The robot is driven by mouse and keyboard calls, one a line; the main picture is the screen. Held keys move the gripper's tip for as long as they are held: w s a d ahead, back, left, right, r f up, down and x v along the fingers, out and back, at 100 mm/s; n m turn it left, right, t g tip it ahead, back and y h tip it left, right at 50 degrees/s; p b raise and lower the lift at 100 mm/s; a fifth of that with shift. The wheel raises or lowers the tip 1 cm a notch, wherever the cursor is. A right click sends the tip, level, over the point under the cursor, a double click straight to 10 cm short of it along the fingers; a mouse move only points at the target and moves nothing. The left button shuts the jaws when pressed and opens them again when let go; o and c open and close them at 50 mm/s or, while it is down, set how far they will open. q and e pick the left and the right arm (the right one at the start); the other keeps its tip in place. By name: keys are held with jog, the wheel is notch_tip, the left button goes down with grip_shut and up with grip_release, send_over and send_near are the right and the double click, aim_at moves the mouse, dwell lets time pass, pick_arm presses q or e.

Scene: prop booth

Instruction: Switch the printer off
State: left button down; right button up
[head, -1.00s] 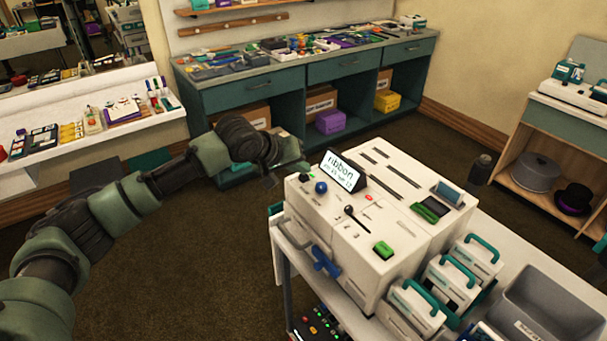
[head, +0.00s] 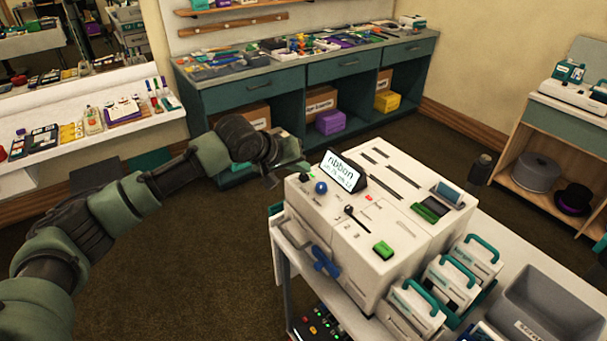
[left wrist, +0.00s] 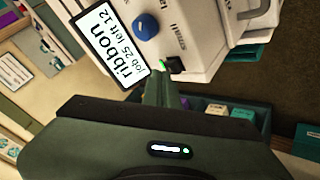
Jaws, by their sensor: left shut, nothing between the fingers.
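The white printer (head: 350,225) stands on a cart, with a tilted display (head: 343,172) reading "ribbon" on top. A small black switch (left wrist: 176,65) sits at the printer's edge, near a blue knob (left wrist: 146,26); a bright green spot shows beside it. In the head view the knob (head: 321,187) is near the printer's far left corner. My left gripper (head: 302,164) is shut and empty at that corner. In the left wrist view its fingertips (left wrist: 158,78) are close to the switch; whether they touch it I cannot tell. My right gripper is not in view.
Teal-handled cartridges (head: 447,285) and a grey bin (head: 548,305) stand on the cart right of the printer. A green button (head: 383,250) and a black lever (head: 350,212) are on the printer's top. Open floor (head: 180,285) lies left of the cart.

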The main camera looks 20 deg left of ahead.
pick_arm(q)
jog(key=shift+f, duration=0.15)
jog(key=shift+s+f, duration=0.1)
jog(key=shift+f, duration=0.2)
dwell(0.4)
jog(key=shift+r+p, duration=0.25)
jog(key=shift+p, duration=0.8)
jog(key=shift+r, duration=0.1)
notch_tip(320, 180, up, 6)
jog(key=p, duration=0.7)
